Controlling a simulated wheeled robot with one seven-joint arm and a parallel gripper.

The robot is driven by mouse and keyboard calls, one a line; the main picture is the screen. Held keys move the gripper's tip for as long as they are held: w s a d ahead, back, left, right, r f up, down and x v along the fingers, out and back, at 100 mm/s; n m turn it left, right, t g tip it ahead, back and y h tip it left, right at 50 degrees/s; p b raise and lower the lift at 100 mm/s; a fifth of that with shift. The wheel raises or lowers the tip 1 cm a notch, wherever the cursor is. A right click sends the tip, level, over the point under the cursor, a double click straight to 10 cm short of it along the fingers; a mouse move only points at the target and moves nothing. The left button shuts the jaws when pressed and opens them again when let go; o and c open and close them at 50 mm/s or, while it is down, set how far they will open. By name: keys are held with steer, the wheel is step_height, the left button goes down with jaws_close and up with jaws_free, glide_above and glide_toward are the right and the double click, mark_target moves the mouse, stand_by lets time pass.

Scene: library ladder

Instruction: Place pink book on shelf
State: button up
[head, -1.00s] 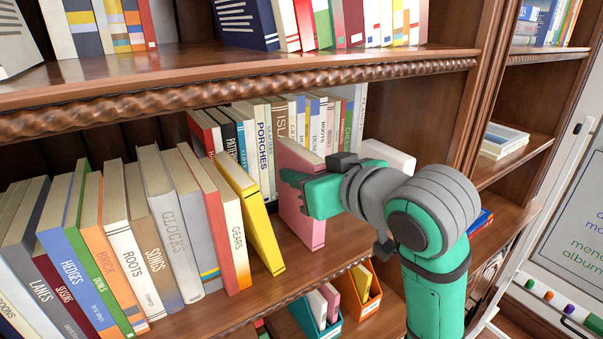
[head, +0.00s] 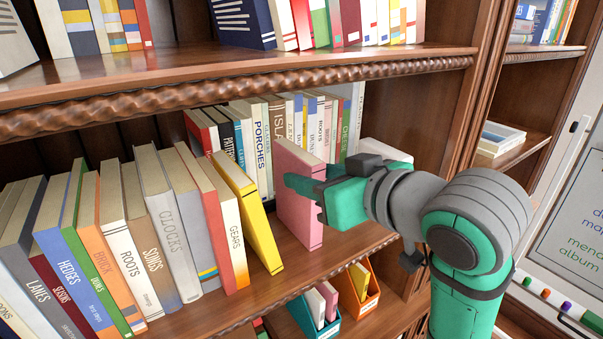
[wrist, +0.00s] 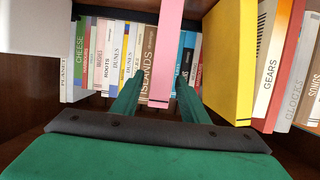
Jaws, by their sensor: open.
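The pink book (head: 299,205) stands upright on the middle shelf, just right of the yellow book and a small gap from it. It also shows in the wrist view (wrist: 166,50), spine toward me, at the centre. My gripper (head: 305,190) is at the right side of the pink book in the head view, and its fingers cover part of the cover there. In the wrist view my open gripper (wrist: 157,98) has one green finger on each side of the book's lower spine. Whether the fingers touch the book I cannot tell. The shelf board (head: 330,240) is bare in front of it.
A yellow book (head: 250,215) leans left of the pink book, beside a row of books. More books (head: 300,125) stand in a row behind. A white block-like object (head: 385,143) is to the right. Teal and orange boxes (head: 362,300) are on the shelf below.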

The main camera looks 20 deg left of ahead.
steer(key=v, duration=0.7)
steer(key=shift+s+d+r, duration=0.1)
steer(key=shift+s+d, duration=0.05)
